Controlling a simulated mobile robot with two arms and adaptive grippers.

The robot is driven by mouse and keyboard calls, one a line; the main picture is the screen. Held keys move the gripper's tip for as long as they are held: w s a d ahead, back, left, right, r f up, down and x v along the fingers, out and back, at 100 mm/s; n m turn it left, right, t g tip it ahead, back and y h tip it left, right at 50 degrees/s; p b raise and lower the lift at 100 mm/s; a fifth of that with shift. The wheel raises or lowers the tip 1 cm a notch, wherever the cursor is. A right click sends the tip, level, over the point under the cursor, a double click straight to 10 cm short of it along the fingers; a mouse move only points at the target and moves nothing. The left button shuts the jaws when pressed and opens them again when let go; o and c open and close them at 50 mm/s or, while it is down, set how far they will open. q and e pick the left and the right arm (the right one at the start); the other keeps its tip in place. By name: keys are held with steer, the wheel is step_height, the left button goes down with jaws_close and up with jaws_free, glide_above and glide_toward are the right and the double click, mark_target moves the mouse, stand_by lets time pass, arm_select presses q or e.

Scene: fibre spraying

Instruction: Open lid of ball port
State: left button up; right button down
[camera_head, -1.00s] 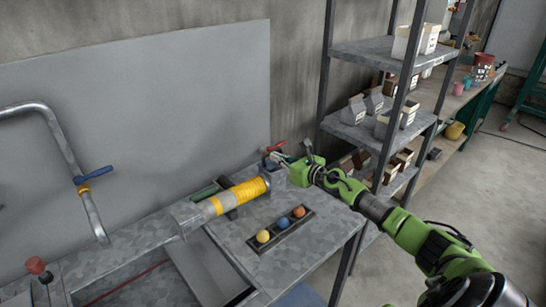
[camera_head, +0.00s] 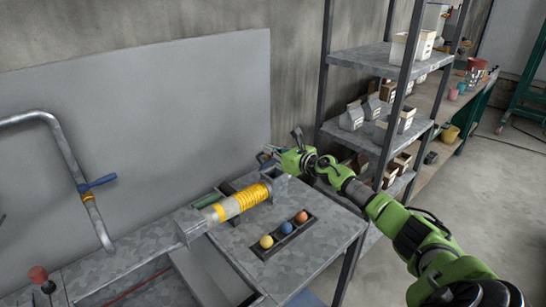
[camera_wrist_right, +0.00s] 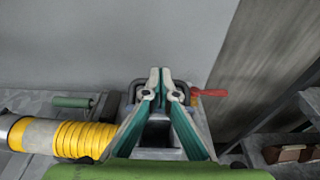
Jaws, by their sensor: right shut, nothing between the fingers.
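The ball port appears to be the grey metal housing (camera_head: 275,180) at the right end of a yellow-ringed tube (camera_head: 240,199) on the metal bench. In the right wrist view the tube (camera_wrist_right: 85,137) lies at left, and a red lever (camera_wrist_right: 208,92) sticks out right of the housing. My right gripper (camera_head: 267,153) is above the housing, its fingertips (camera_wrist_right: 160,73) together and empty. The fingers cover much of the housing, so I cannot tell how the lid stands or whether they touch it. The red lever is not clear in the head view. My left gripper is out of view.
A dark tray (camera_head: 284,238) with yellow, blue and orange balls lies on the bench in front of the tube. A grey panel (camera_head: 150,105) stands behind. A metal shelf rack (camera_head: 390,60) with small boxes stands close at right. A pipe with a blue handle (camera_head: 97,183) is at left.

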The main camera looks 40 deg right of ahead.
steer(key=shift+w+a, duration=0.15)
steer(key=shift+w, duration=0.45)
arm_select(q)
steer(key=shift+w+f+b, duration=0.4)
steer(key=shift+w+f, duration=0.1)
arm_select(e)
steer(key=shift+w, duration=0.55)
steer(key=shift+r, duration=0.1)
